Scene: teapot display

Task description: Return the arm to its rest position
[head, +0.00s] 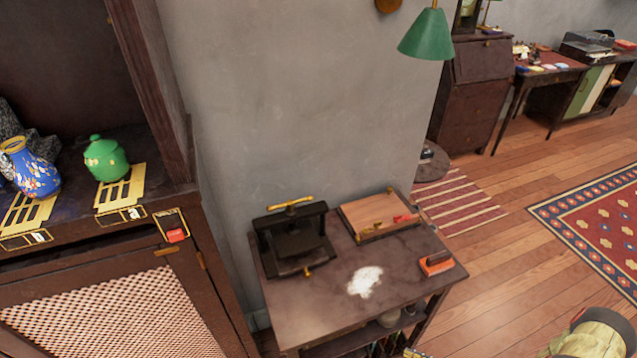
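My gripper is not in view. A yellowish rounded part with a dark band cuts into the bottom right corner; it looks like a link of my arm, and its far end is out of the picture. A green lidded teapot (106,158) stands upright on a yellow striped mat (121,191) on the cabinet shelf at the left. A blue flowered pot (31,171) stands left of it, near another yellow mat (31,211).
A small dark table (330,312) holds a black press (293,238), a wooden tray (374,216), a white powdery patch (365,281) and a red-brown block (436,263). A green lamp (427,36) hangs above. Open wooden floor (492,254) lies right, beside a patterned rug (600,222).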

